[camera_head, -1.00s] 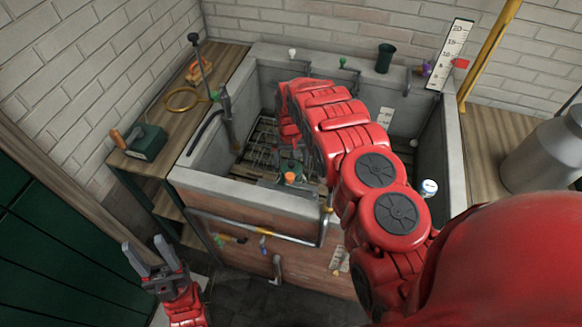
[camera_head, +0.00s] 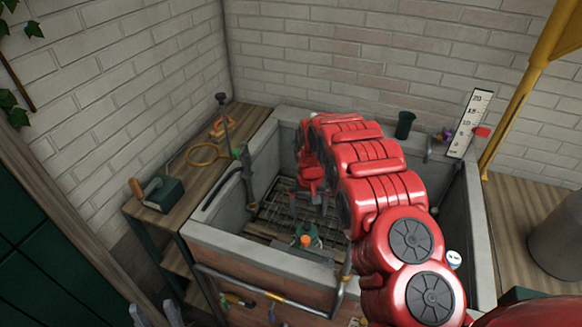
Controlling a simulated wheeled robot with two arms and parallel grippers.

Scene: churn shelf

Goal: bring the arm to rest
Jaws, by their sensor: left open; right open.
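My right arm (camera_head: 385,205), red, reaches from the lower right over the concrete basin (camera_head: 265,265). Its wrist bends down into the basin, and my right gripper (camera_head: 318,198) hangs low there, small and hard to make out. A dark green object with an orange top (camera_head: 306,238) stands on the rack (camera_head: 282,212) in the basin, below and a little left of the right gripper, apart from it. My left gripper (camera_head: 154,312) shows only as two spread grey fingertips at the bottom edge, empty.
A wooden side bench (camera_head: 175,215) at the left bears a green box (camera_head: 162,193) and a yellow ring (camera_head: 202,154). A dark cup (camera_head: 404,125) and a measuring board (camera_head: 470,122) are at the basin's back rim. A metal can (camera_head: 560,235) stands at the right.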

